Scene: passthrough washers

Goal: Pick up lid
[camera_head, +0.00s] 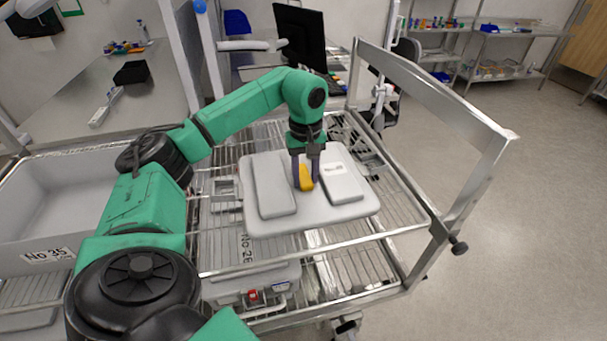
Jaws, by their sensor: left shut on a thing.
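A light grey lid (264,226) with two raised panels and a yellow handle (306,178) shows in the middle of the head view. My left gripper (305,184) reaches down from above and is shut on the yellow handle. The lid looks roughly level over a wire-rack cart; I cannot tell how far above the rack it is. A grey container (268,279) labelled "No 26" shows partly below and in front of the lid. My right gripper is not in view.
The metal cart (411,262) has a raised push handle (440,90) at the right. A grey bin (60,205) labelled "No 35" stands at the left. A steel table (55,90) and a monitor (300,37) are behind. The floor at the right is clear.

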